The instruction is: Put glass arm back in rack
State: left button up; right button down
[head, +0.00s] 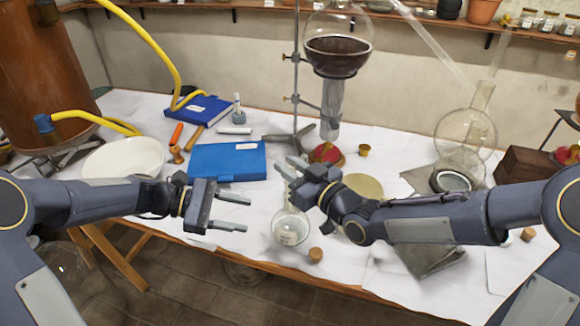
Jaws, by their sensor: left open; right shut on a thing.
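My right gripper (286,166) is shut, with its fingers pointing left over the middle of the table. A small round glass flask (291,228) with a pale label is directly below it. Its neck runs up to the fingers and seems to be held there, partly hidden by the gripper. My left gripper (240,213) is open and empty, to the left of the flask near the table's front edge. A long clear glass arm (432,42) slants down to the right at the back, toward a round glass vessel (465,132). I cannot make out a rack for certain.
A blue book (227,161) and a white bowl (122,157) lie left. A metal stand (296,75) bears a large flask of dark liquid (338,55). A cork (315,255) lies near the front edge. A brass disc (363,185) is behind my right arm.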

aim_at(287, 208)
pick_arm(q)
jog(key=w+d+f+n+h, duration=0.2)
jog(key=w+f+n, duration=0.2)
jog(key=w, duration=0.1)
jog(key=shift+t, duration=0.4)
jog(key=d, duration=0.6)
jog(key=w+d+f, duration=0.1)
jog(key=d, duration=0.2)
jog(key=c, duration=0.7)
jog(key=shift+c, duration=0.4)
pick_arm(e)
jog(key=c, duration=1.8)
grip_release()
grip_shut()
jog(key=shift+r, duration=0.1)
jog(key=shift+r, duration=0.1)
